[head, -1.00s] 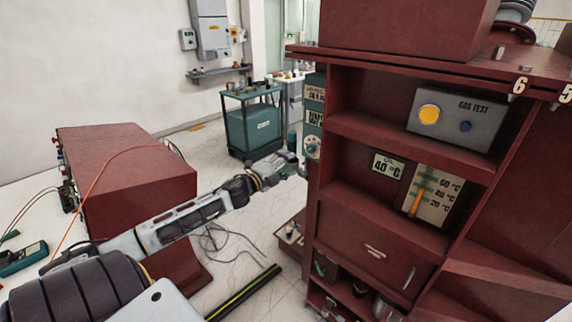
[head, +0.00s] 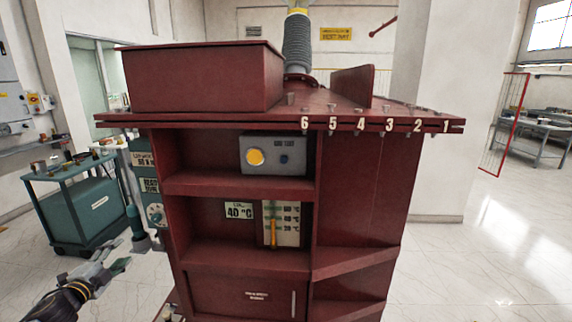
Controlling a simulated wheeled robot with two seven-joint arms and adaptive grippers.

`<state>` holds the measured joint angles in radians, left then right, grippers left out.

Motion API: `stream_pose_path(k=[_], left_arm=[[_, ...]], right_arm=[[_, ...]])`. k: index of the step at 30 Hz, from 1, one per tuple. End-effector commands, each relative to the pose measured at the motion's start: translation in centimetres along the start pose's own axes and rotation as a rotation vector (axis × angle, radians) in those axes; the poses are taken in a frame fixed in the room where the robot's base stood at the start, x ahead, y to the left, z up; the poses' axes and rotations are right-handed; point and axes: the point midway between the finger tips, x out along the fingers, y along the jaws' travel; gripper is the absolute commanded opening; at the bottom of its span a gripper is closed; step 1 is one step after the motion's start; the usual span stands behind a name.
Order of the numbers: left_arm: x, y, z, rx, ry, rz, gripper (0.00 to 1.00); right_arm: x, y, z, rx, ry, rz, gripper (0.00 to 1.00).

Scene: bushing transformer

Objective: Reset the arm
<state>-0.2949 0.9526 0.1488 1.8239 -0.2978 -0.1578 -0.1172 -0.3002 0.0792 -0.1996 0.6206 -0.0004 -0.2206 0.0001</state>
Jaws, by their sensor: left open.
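My left forearm enters from the lower left corner. My right gripper is out of view.
The cabinet holds a gas test box (head: 272,155) and a temperature gauge (head: 284,224) on its shelves. A teal unit with a dial (head: 155,214) stands at its left side. A teal cart (head: 82,212) stands at the far left.

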Motion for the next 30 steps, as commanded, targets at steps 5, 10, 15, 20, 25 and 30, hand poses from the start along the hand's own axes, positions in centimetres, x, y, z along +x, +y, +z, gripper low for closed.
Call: stream_pose_path(k=[5, 10, 15, 20, 25, 30], left_arm=[[-0.2, 4.0, 6.2, -0.068, -0.110, 0.065, 0.51], [-1.4, 9.1, 12.2, -0.143, -0.226, 0.130, 0.51], [-3.6, 14.7, 17.2, -0.220, -0.338, 0.192, 0.51], [-6.4, 20.5, 20.9, -0.290, -0.437, 0.252, 0.51], [-10.1, 26.9, 23.9, -0.361, -0.538, 0.315, 0.51], [-14.2, 33.3, 25.8, -0.428, -0.633, 0.381, 0.51]], right_arm=[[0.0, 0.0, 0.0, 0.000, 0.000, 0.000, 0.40], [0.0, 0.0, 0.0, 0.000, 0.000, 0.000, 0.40], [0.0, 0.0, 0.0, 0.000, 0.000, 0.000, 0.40], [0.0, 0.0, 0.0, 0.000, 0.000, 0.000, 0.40], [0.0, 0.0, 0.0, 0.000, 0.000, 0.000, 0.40], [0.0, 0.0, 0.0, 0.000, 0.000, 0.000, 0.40]])
